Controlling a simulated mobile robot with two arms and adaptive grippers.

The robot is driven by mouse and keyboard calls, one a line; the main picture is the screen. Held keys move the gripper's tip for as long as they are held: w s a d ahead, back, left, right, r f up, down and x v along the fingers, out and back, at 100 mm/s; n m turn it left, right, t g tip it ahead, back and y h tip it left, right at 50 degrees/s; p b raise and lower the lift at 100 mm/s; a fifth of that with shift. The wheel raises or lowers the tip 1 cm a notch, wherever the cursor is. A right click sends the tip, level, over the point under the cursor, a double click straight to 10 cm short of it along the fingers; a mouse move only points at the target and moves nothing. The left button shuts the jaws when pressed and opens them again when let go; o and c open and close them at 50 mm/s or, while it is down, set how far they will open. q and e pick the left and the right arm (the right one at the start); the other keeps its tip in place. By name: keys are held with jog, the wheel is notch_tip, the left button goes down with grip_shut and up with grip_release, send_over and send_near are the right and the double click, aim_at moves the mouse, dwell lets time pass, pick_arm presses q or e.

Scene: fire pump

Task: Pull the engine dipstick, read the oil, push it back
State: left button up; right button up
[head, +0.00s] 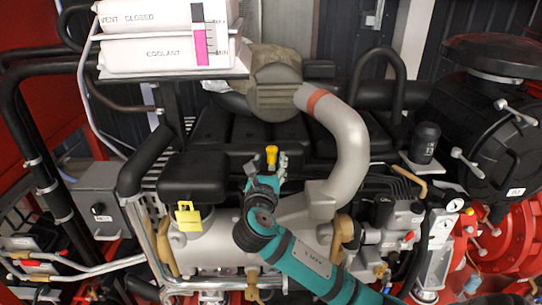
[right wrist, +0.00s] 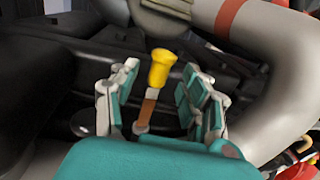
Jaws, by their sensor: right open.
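The dipstick has a yellow handle (head: 271,154) that stands upright near the middle of the engine in the head view. In the right wrist view the yellow handle (right wrist: 161,66) tops a brown stem or tube (right wrist: 146,108). My right gripper (head: 267,168) is open at the handle. In the right wrist view its fingers (right wrist: 158,92) stand on the left and right of the handle and stem, with gaps showing on both sides. Whether any finger touches it is not clear. The stem's lower end is hidden by my gripper. My left gripper is not in view.
A grey pipe with a red band (head: 346,140) curves close on the right. A white coolant tank (head: 165,52) hangs above left. Black engine covers (head: 250,130) lie behind the handle.

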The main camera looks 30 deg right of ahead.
jog(key=v, duration=0.7)
jog(key=shift+s+a, duration=0.2)
jog(key=shift+a, duration=0.05)
